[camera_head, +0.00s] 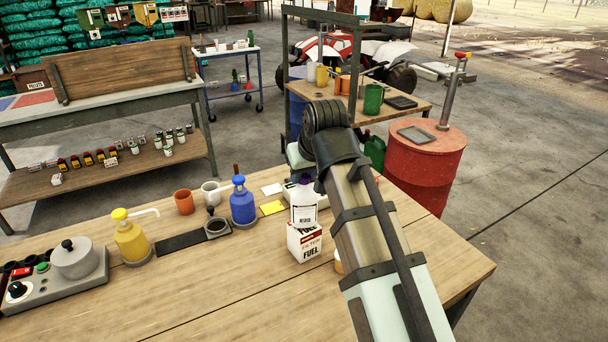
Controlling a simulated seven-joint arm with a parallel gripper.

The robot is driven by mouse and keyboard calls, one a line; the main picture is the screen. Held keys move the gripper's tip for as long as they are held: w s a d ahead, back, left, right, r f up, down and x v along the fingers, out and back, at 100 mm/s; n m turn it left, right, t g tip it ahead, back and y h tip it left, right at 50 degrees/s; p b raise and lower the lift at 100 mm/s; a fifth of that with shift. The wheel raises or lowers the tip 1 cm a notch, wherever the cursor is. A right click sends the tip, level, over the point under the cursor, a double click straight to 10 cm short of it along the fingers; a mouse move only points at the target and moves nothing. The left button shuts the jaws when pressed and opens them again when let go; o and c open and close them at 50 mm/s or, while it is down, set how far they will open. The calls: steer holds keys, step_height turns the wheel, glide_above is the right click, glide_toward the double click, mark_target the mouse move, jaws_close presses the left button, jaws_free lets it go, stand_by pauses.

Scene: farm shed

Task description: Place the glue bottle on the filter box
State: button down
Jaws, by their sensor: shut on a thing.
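The glue bottle (303,212), white with a purple top and a printed label, is upright directly over the filter box (304,243). The box is white and red, marked "FILTER FUEL", and stands on the wooden table. The bottle's base appears at the box's top; I cannot tell whether it touches or hangs just above. My gripper (305,182) is at the bottle's top and shut on it. Its fingers are mostly hidden by my wrist and forearm, which reach in from the lower right.
Left of the box are a blue pump bottle (242,204), a yellow pump bottle (129,240), a grey mug (211,192) and an orange cup (183,202). A yellow note (272,208) lies nearby. The front of the table is clear. A red drum (425,165) stands beyond.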

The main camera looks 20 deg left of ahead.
steer(key=shift+f, duration=0.3)
steer(key=c, duration=0.8)
jaws_free()
steer(key=v, duration=1.2)
steer(key=shift+o, duration=0.2)
steer(key=shift+d, duration=0.1)
